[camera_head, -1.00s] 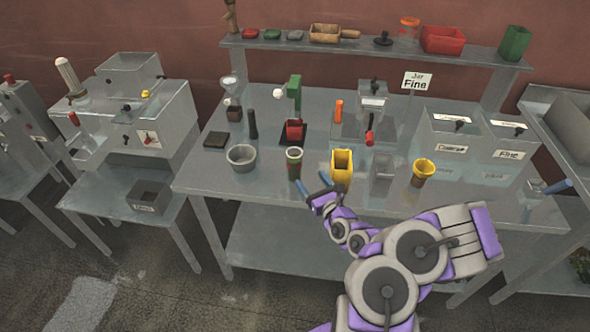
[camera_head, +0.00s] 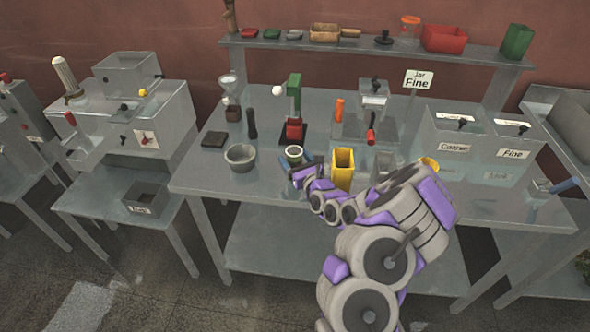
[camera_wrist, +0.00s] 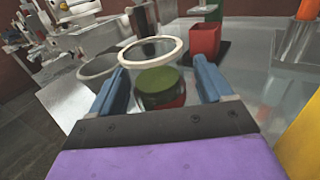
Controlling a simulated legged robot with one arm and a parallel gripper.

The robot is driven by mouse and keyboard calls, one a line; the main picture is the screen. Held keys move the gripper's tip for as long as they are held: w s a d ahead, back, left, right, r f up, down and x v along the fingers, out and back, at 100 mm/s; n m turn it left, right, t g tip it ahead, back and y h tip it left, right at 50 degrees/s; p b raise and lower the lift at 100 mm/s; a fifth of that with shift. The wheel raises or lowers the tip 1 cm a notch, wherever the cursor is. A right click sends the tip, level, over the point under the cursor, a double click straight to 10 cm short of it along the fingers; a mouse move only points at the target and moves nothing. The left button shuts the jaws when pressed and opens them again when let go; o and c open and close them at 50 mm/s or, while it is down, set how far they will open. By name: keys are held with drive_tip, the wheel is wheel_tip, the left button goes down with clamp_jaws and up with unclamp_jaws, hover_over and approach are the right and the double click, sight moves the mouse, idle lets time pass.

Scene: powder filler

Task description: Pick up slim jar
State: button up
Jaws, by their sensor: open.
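The slim jar (camera_head: 294,151), a narrow round vessel with a pale rim and dark green inside, stands on the metal table near its front edge. My arm hides its lower part in the head view. My gripper (camera_head: 301,164) is at the near side of it, with its blue fingers apart. In the wrist view, the jar's white rim (camera_wrist: 152,51) and green inside show between the spread fingers of my gripper (camera_wrist: 158,68). I cannot tell whether either finger touches the jar.
A grey bowl (camera_head: 240,157) stands close on the left and a yellow square container (camera_head: 342,168) close on the right. A clear holder (camera_head: 384,163) is farther right.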

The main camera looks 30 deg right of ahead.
drive_tip(key=shift+w+a, duration=0.15)
drive_tip(key=shift+w, duration=1.05)
drive_tip(key=shift+c, duration=0.4)
drive_tip(key=c, duration=1.1)
